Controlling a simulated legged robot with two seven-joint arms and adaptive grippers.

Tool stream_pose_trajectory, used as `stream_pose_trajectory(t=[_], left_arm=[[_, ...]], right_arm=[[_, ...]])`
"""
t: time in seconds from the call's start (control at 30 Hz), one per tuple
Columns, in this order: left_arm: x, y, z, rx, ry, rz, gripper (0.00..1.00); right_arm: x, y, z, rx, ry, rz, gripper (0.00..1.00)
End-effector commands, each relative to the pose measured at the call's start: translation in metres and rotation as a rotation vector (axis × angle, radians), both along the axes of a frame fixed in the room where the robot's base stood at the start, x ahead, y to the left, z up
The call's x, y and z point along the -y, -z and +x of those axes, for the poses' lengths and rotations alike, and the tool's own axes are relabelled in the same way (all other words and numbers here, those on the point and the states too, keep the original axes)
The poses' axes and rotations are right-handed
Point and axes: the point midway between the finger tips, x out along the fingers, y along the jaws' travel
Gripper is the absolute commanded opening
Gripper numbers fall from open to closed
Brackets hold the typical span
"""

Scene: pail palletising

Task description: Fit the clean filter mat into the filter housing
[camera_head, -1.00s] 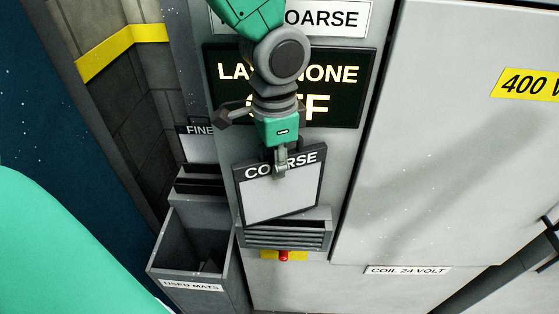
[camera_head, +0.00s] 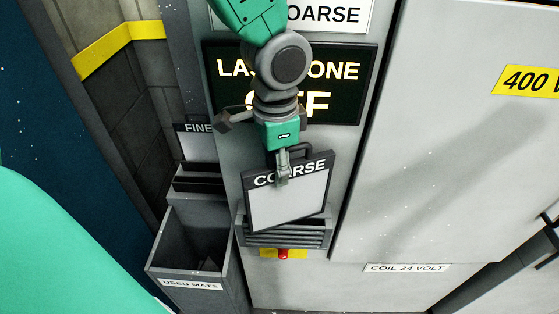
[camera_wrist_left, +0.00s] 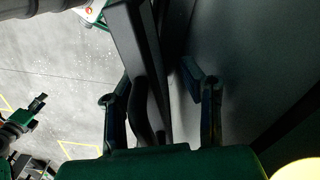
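The clean mat is a framed pale panel marked COARSE (camera_head: 290,200), with a dark frame and a top handle. It stands tilted in the head view, its lower edge at the slatted grey filter housing (camera_head: 285,238); I cannot tell whether it is seated. My left gripper (camera_head: 283,172) is at the mat's top. In the left wrist view, the fingers of my left gripper (camera_wrist_left: 163,105) are spread apart, with the dark handle (camera_wrist_left: 146,105) between them, close to one finger and a gap on the other side. A small green and dark gripper-like part, perhaps my right gripper, shows at the left there.
A grey bin labelled USED MATS (camera_head: 190,285) stands left of the housing. A rack with a FINE mat (camera_head: 198,145) is above it. A dark sign (camera_head: 345,90) reading OFF is behind my arm. A red knob on a yellow plate (camera_head: 283,254) sits below the housing.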

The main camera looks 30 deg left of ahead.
Motion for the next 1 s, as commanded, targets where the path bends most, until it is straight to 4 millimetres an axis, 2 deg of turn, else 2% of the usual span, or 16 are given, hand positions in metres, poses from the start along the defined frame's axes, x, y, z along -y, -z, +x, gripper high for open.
stream_pose_trajectory(t=[0.23,0.5,0.63,0.8,1.0], left_arm=[[0.004,-0.028,0.001,0.009,0.001,0.004,0.35],[0.001,-0.088,0.001,0.007,0.0,-0.001,0.35],[-0.001,-0.111,0.001,0.005,0.001,-0.003,0.35],[-0.001,-0.128,0.001,0.002,0.0,-0.002,0.35],[0.001,-0.133,0.0,0.0,0.002,0.001,0.35]], right_arm=[[0.0,-0.001,0.0,0.0,0.0,0.0,0.4],[0.0,0.002,0.0,0.0,0.001,0.0,0.4],[0.0,0.003,0.0,0.0,0.001,0.0,0.4],[0.0,0.004,0.0,0.0,0.0,0.0,0.4],[0.0,0.004,0.0,0.0,0.0,0.0,0.4]])
